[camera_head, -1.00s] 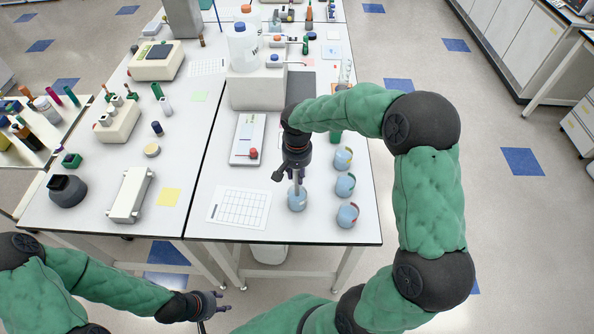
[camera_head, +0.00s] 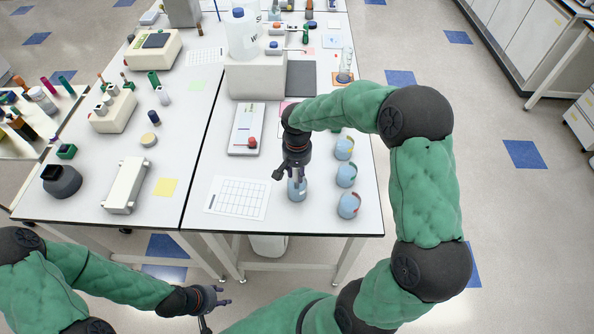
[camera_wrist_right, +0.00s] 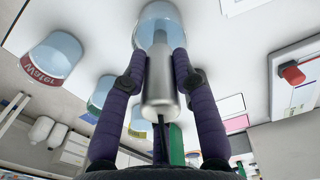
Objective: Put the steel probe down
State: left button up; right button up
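The steel probe (camera_wrist_right: 160,88) is a grey metal cylinder between the purple fingers of my right gripper (camera_wrist_right: 160,62). Both fingers lie against its sides. Its narrower far end reaches into the mouth of a clear, pale blue beaker (camera_wrist_right: 158,18). In the head view my right gripper (camera_head: 293,179) is directly above this beaker (camera_head: 297,191), which stands near the table's front edge and is partly hidden by the fingers. Whether the probe touches the beaker's bottom is hidden. My left gripper (camera_head: 207,299) is low in front of the tables; its fingers look apart and empty.
Several blue beakers, such as the front one (camera_head: 349,206), stand in a row right of the probe's beaker. A printed grid sheet (camera_head: 237,198) lies to the left. Behind it is a white plate-like device with a red knob (camera_head: 252,143).

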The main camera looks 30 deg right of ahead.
jog(key=o, duration=0.3)
dwell(0.5)
dwell(0.6)
